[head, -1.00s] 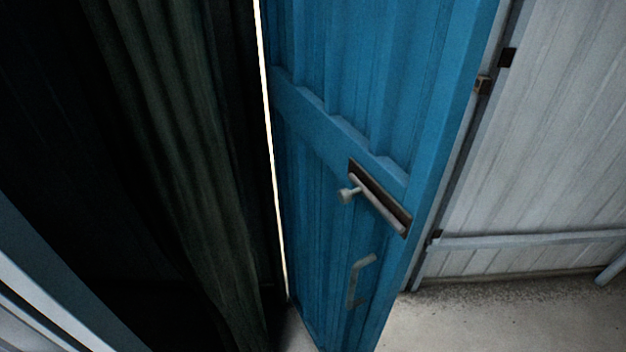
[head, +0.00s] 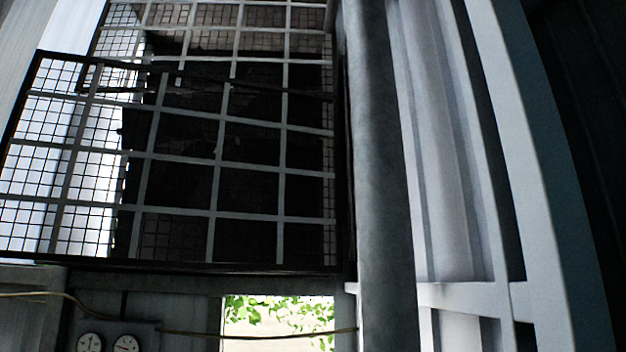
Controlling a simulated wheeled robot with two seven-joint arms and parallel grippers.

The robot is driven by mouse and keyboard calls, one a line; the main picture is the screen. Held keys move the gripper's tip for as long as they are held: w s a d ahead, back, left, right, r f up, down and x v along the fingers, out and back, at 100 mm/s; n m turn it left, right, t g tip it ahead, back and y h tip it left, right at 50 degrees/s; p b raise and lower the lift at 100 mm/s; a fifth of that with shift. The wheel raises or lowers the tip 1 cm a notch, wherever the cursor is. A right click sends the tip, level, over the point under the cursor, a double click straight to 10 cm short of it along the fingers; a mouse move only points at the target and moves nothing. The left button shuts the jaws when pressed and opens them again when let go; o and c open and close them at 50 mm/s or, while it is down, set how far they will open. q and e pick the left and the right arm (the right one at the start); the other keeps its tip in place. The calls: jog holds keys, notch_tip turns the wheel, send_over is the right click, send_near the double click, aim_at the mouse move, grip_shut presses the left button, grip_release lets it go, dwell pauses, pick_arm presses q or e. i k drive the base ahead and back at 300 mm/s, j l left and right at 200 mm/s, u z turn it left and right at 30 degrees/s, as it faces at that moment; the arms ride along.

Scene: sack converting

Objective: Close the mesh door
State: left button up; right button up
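A mesh panel (head: 213,185) with a dark frame and pale bars fills the upper left of the head view. It looks like the mesh door, but I cannot tell for certain whether it is open or shut. Its right edge is beside a thick grey post (head: 385,180). Dark space and a bright area show through the mesh. No handle or latch on it can be made out. Neither of my grippers is in the head view.
Pale wall framing (head: 530,180) stands to the right of the post. Below the panel are two round gauges (head: 108,344), a thin cable (head: 200,333) and a bright opening (head: 278,322) with green leaves. No floor shows.

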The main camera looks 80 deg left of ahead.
aim_at(8, 139)
jog(key=u, duration=3.5)
jog(key=i+u, duration=0.75)
jog(key=u, duration=0.2)
